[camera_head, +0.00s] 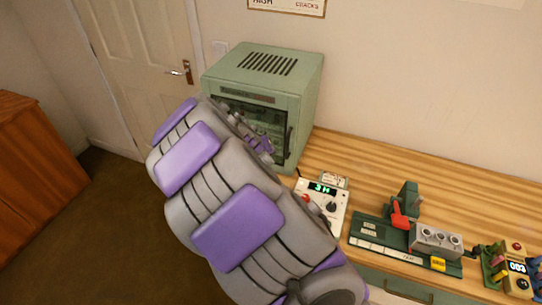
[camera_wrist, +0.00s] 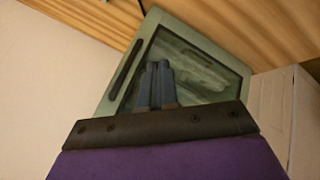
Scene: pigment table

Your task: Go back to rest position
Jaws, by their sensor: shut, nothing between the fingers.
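My gripper (camera_wrist: 157,70) shows in the wrist view with its two dark fingers together and nothing between them. It points toward the glazed front of a green cabinet (camera_wrist: 243,66), which appears tilted in that view. In the head view my grey and purple arm reaches up to the front of the green cabinet (camera_head: 262,70), which stands on the wooden table. The arm hides part of the cabinet's front, and the fingertips are hard to make out there. I cannot tell whether the fingers touch the front.
A white control box (camera_head: 323,205) with a green display stands right of my arm. A dark green machine (camera_head: 365,232) with a red lever and grey block sits further right. Small coloured items stand at the far right. The wooden tabletop (camera_head: 450,180) behind the machine is clear. A door (camera_head: 130,60) is at left.

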